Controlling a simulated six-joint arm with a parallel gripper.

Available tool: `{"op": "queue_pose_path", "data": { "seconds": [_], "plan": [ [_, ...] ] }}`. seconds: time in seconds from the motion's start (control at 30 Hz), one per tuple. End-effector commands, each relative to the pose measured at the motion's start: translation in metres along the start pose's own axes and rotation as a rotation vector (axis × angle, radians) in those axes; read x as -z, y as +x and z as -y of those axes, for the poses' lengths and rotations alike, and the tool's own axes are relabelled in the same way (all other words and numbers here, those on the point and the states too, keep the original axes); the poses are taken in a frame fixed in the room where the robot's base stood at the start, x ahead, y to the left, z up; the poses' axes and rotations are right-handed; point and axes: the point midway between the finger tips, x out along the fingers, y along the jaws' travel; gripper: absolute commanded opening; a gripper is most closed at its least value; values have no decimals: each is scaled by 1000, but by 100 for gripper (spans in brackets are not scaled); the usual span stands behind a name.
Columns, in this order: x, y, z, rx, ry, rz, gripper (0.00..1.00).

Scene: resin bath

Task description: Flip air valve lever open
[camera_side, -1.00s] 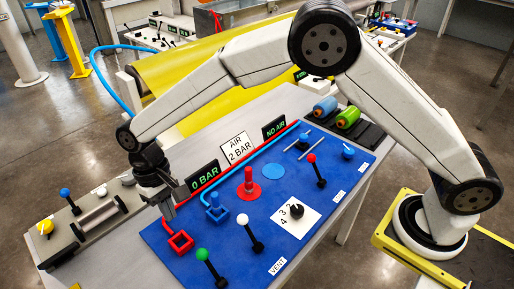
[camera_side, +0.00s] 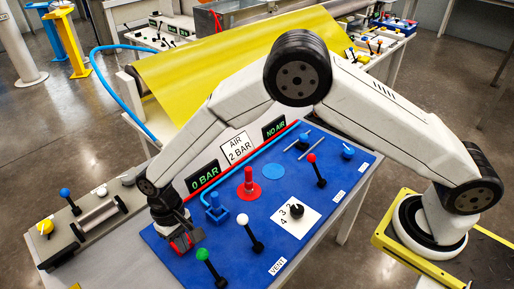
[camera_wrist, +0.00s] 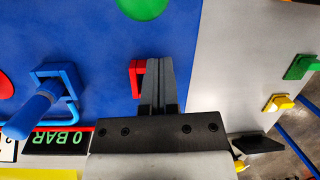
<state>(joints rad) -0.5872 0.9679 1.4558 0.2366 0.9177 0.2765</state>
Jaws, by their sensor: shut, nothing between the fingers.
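My gripper (camera_side: 186,243) is at the left end of the blue panel (camera_side: 225,262), low over a red square frame. In the wrist view its two fingers (camera_wrist: 158,85) are together and empty, beside the visible part of the red square frame (camera_wrist: 136,78). Which control is the air valve lever is not marked legibly. The panel holds levers with a green knob (camera_side: 202,254), a white knob (camera_side: 243,220) and a red knob (camera_side: 311,158). A small blue valve handle (camera_side: 347,151) is at the far right. A blue plug-like piece (camera_side: 214,205) stands right of my gripper.
Signs reading "AIR 2 BAR" (camera_side: 237,147), "NO AIR" (camera_side: 274,127) and "0 BAR" (camera_side: 203,178) stand along the back. A red post (camera_side: 249,183) and a dial (camera_side: 296,211) rise from the panel. A grey console (camera_side: 97,215) lies left; yellow sheet (camera_side: 215,70) is behind.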

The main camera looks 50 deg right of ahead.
Motion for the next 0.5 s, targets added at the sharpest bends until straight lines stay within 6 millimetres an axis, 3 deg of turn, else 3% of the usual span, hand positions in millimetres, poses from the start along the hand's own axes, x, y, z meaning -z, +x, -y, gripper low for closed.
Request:
{"op": "queue_pose_path", "data": {
  "seconds": [0.5],
  "plan": [
    [-34, -10, 0, 0, -1, -1, 0]
  ]
}}
